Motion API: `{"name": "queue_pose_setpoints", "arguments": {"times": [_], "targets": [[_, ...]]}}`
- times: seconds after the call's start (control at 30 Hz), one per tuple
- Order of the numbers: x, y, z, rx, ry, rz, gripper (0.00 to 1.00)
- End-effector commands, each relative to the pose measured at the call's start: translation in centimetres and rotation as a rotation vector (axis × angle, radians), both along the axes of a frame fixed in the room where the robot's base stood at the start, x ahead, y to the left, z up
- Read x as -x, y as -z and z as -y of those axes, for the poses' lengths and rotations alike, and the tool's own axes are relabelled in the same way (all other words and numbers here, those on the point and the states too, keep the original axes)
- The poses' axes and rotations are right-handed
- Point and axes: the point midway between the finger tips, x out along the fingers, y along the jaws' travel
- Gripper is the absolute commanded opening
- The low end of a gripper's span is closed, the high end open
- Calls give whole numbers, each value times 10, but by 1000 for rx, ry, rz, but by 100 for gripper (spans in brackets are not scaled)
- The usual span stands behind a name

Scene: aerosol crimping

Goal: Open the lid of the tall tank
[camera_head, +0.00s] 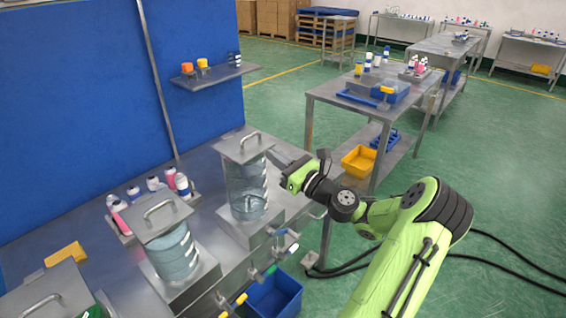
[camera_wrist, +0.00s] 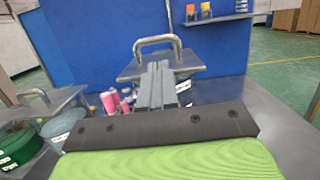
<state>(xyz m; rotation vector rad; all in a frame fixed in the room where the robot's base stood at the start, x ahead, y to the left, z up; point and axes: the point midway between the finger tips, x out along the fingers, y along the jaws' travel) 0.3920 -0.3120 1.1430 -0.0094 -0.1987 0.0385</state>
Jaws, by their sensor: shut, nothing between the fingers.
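The tall tank (camera_head: 247,190) is a clear cylinder on a metal base at the right end of the steel bench. Its square metal lid (camera_head: 232,153) lies on top, level and closed, with a bent bar handle (camera_head: 243,142). In the wrist view the lid (camera_wrist: 190,62) and its handle (camera_wrist: 157,40) are straight ahead. My gripper (camera_head: 281,157) is just right of the lid in the head view. Its fingers (camera_wrist: 157,68) are shut and empty, pointing at the lid below the handle. They overlap the lid's near edge in the wrist view; I cannot tell whether they touch it.
A second lidded tank (camera_head: 172,255) and a third lid (camera_head: 50,300) stand to the left. A bottle rack (camera_head: 120,228) is behind them. Valves (camera_head: 284,232) stick out in front, above a blue bin (camera_head: 272,296). A wall shelf (camera_head: 215,75) is behind.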

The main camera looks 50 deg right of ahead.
Motion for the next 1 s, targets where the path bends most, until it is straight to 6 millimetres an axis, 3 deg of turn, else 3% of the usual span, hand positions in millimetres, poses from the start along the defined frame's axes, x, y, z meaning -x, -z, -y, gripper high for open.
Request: {"name": "queue_pose_setpoints", "arguments": {"times": [0.1,0.3,1.0], "targets": [[-25,-5,-2,4,-2,1,0],[-49,-9,-2,2,0,-1,0],[-52,-20,-9,4,-1,-49,0]]}}
